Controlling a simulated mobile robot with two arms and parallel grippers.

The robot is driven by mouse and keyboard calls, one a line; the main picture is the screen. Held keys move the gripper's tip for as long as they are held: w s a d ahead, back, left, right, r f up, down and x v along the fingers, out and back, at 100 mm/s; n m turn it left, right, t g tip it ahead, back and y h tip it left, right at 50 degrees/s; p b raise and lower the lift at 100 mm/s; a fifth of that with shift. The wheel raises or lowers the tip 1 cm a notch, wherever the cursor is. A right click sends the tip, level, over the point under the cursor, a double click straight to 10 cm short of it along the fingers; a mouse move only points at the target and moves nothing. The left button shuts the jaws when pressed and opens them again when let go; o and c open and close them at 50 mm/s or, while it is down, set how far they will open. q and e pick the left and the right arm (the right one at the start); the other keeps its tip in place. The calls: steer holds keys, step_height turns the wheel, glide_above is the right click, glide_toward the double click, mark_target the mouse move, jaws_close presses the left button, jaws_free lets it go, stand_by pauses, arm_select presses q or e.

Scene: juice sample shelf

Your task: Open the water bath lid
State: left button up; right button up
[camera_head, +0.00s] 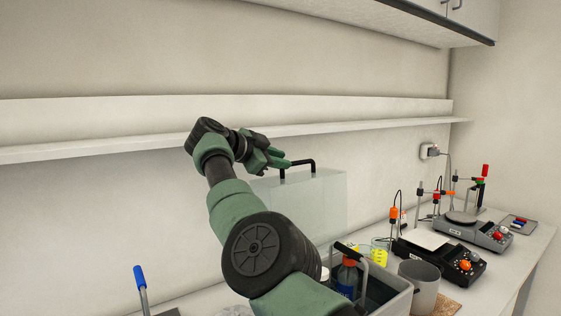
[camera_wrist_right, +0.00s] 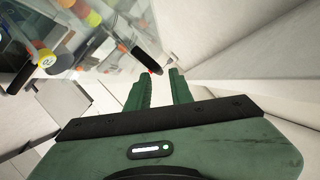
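The water bath lid (camera_head: 318,205) is a pale translucent panel with a black handle (camera_head: 300,163) on its top edge. It stands raised, roughly upright, behind the water bath (camera_head: 398,303), a grey box whose top is uncovered. My right gripper (camera_head: 284,161) is at the left end of the handle. In the right wrist view its two green fingers (camera_wrist_right: 162,74) are parted, with the dark handle (camera_wrist_right: 147,55) just beyond the tips and nothing seen clasped between them. My right arm hides much of the bath's left side. My left gripper is out of view.
Bottles, one with a blue label (camera_head: 347,278), stand in the bath. A grey cup (camera_head: 420,287) and yellow-marked beakers (camera_head: 380,252) are close by. Stirrer hotplates (camera_head: 445,260) stand to the right. A wall shelf (camera_head: 350,126) runs just above the handle.

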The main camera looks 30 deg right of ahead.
steer(key=v, duration=0.9)
steer(key=shift+w+r, duration=0.15)
stand_by(0.4)
steer(key=shift+p, duration=0.3)
stand_by(0.5)
